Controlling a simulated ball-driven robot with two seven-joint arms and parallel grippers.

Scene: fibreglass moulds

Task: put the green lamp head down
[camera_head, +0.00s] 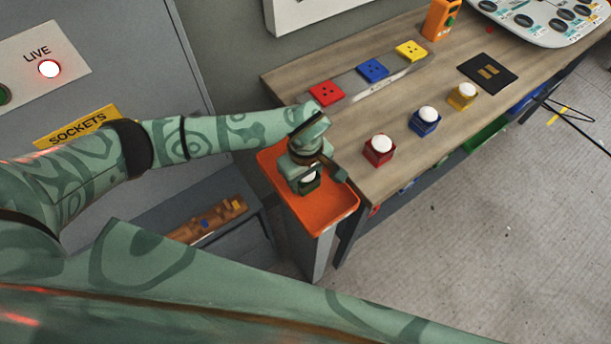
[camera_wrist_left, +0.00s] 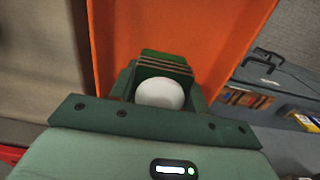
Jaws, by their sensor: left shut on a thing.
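The green lamp head (camera_head: 309,182) has a dark green square body and a white round dome. My left gripper (camera_head: 313,176) is shut on it, over the orange tray (camera_head: 337,212) at the left end of the bench. In the left wrist view the lamp head's white dome (camera_wrist_left: 160,94) shows between the fingers, with the orange tray (camera_wrist_left: 215,30) beyond. I cannot tell whether the lamp head touches the tray floor. My right gripper is not in view.
Lamp heads in red (camera_head: 379,150), blue (camera_head: 425,121) and yellow (camera_head: 462,96) stand on the wooden bench (camera_head: 330,125). Red (camera_head: 326,93), blue (camera_head: 373,70) and yellow (camera_head: 411,51) sockets sit on a strip behind them. A grey toolbox (camera_head: 215,225) is left of the tray.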

